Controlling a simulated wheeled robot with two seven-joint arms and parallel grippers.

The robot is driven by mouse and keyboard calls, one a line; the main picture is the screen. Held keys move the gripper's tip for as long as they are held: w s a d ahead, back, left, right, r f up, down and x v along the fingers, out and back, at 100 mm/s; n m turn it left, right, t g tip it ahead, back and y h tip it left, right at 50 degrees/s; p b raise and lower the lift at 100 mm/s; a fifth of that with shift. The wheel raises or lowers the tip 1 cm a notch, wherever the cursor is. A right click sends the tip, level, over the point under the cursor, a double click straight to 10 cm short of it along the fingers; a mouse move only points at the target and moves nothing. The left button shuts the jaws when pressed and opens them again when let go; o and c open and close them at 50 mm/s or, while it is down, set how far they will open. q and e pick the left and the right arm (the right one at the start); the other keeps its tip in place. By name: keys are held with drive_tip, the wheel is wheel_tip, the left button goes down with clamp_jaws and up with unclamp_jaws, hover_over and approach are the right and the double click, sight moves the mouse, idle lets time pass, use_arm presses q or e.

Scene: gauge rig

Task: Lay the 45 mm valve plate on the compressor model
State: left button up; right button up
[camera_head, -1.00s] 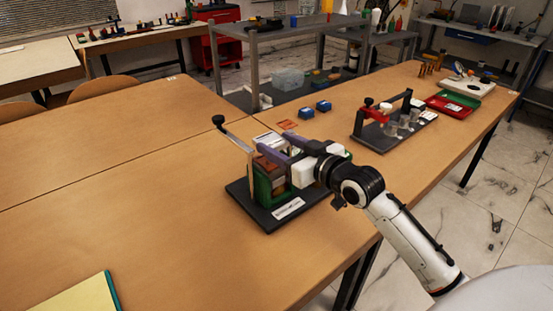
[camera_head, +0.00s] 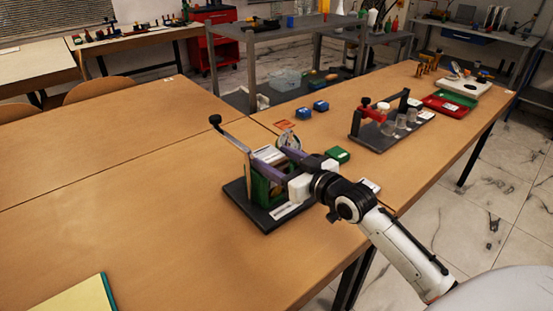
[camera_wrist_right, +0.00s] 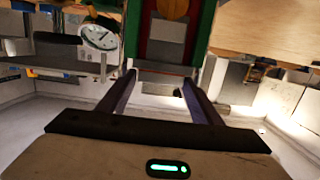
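The device that appears to be the compressor model (camera_head: 262,190) has green walls, a dark base and a lever with a black knob. It stands on the near table. My right gripper (camera_head: 267,153) reaches over it from the right, its two purple fingers spread. The right wrist view shows the fingers apart, with grey surfaces of the device (camera_wrist_right: 208,30) beyond them and no clear grip on anything. I cannot single out the valve plate. My left gripper is not in view.
A round dial (camera_wrist_right: 100,36) stands beside the device. A green block (camera_head: 337,154), a white card (camera_head: 370,186) and two blue blocks (camera_head: 305,113) lie nearby. A dark stand with a red clamp (camera_head: 376,112) is to the right.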

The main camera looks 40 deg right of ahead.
drive_tip(key=shift+s+r, duration=0.1)
drive_tip(key=s+r, duration=0.2)
drive_tip(key=s, duration=0.9)
drive_tip(key=shift+s+d, duration=0.3)
drive_tip(key=shift+d, duration=0.1)
drive_tip(key=shift+f, duration=0.1)
